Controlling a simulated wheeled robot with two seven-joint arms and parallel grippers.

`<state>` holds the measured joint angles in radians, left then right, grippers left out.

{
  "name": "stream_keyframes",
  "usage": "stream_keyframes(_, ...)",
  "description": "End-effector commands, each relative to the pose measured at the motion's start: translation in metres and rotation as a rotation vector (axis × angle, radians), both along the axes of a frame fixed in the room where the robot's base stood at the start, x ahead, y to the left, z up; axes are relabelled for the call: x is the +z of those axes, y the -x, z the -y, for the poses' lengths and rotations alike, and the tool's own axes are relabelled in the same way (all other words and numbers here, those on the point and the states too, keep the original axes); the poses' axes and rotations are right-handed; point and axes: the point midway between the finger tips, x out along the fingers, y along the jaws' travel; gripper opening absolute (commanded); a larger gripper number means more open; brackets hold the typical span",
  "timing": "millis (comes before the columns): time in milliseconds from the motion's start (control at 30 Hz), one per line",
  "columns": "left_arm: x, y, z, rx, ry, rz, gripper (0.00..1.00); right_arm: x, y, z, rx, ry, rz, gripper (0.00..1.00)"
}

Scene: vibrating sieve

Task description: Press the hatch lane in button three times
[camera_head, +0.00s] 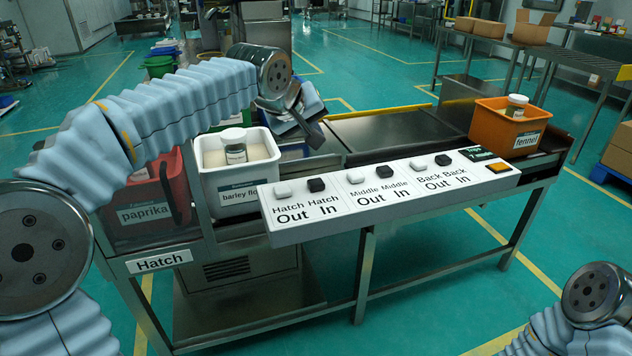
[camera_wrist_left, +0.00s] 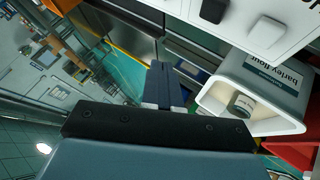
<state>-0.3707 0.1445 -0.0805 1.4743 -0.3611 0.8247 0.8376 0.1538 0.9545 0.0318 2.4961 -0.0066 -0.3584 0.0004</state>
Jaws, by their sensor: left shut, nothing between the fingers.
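The control panel (camera_head: 340,222) runs along the front of the bench. The Hatch In button (camera_head: 316,184) is a small black block above its label, just right of the white Hatch Out button (camera_head: 283,188). In the left wrist view, a black button (camera_wrist_left: 213,11) and a white button (camera_wrist_left: 266,32) show at the top right. My left gripper (camera_head: 315,138) is shut and empty, behind and above the panel, apart from the Hatch In button. Its closed fingers (camera_wrist_left: 163,72) point up in the left wrist view. Of my right arm only a part shows; its gripper is out of view.
A white barley flour bin (camera_head: 238,188) with a jar stands left of the panel, beside a red paprika bin (camera_head: 147,206). An orange fennel bin (camera_head: 508,130) stands at the bench's right end. Other black and white buttons and an orange button (camera_head: 497,168) are on the panel.

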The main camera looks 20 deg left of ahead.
Motion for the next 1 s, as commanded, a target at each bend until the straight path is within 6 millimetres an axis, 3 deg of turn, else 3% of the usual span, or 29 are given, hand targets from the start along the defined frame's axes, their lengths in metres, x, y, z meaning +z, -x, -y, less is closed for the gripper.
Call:
stream_keyframes(267,-0.03,0.0,0.0,0.0,0.0,-0.001,0.0,-0.013,0.0,0.0,-0.002,0.001,0.0,0.0)
stream_keyframes(600,-0.078,0.0,0.0,0.0,0.0,0.0,0.0,-0.055,-0.001,0.005,-0.012,0.008,0.003,0.0)
stream_keyframes(1000,-0.084,0.0,0.0,0.0,0.0,0.0,0.0,-0.059,-0.002,0.007,-0.017,0.013,0.005,0.0)
